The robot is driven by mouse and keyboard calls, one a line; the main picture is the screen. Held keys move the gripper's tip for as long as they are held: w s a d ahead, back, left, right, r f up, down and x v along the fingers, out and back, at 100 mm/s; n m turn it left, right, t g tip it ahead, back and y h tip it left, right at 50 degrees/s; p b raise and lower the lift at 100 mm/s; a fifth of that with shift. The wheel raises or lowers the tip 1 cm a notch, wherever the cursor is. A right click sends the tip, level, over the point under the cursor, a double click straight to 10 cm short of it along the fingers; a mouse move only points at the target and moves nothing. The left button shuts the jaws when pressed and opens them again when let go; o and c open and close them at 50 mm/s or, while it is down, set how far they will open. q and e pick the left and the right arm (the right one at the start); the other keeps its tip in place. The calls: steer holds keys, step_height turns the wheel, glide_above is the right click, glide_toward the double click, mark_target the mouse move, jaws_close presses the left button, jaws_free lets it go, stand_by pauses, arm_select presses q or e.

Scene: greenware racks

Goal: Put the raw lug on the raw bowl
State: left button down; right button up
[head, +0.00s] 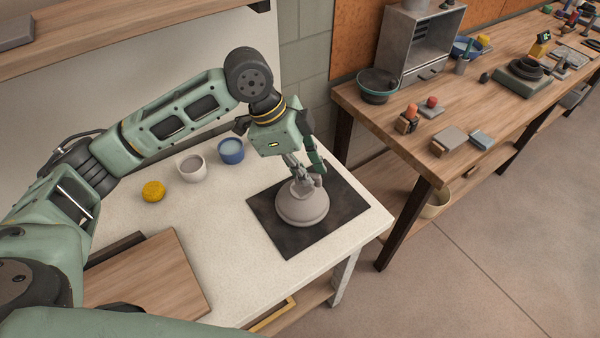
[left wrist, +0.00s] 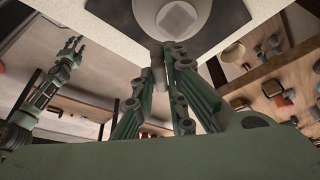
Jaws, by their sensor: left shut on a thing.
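The raw bowl (head: 302,210) is a pale grey-pink, dome-like piece, wide at the bottom and narrow at the top, on the dark mat (head: 272,236). It also shows at the top of the left wrist view (left wrist: 180,17). My left gripper (head: 309,180) is at the top of the bowl, shut on the raw lug (left wrist: 157,54), a small pale grey piece. The fingers hide much of the lug, and I cannot tell whether it touches the bowl. My right gripper (left wrist: 73,46) shows in the left wrist view, open and empty, away from the bowl.
A wooden board (head: 155,275) lies at the front left. A wooden bench (head: 400,130) with tools and a cabinet (head: 415,50) stands at the right.

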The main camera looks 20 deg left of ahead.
arm_select(q)
steer(key=w+a+f, duration=0.2)
steer(key=w, duration=0.1)
step_height(320, 180, down, 3)
steer(key=shift+s+f+p, duration=0.1)
steer(key=shift+s+p, duration=0.05)
steer(key=shift+p, duration=0.6)
steer(key=shift+f, duration=0.5)
arm_select(e)
steer(key=shift+w+a+r, duration=0.15)
steer(key=shift+r, duration=0.35)
steer(key=shift+w+a+r, duration=0.15)
steer(key=shift+r, duration=0.3)
arm_select(q)
steer(key=c, duration=1.8)
jaws_free()
steer(key=shift+f, duration=0.1)
steer(key=shift+o, duration=0.2)
arm_select(e)
steer(key=shift+s, duration=0.1)
steer(key=shift+d, duration=0.15)
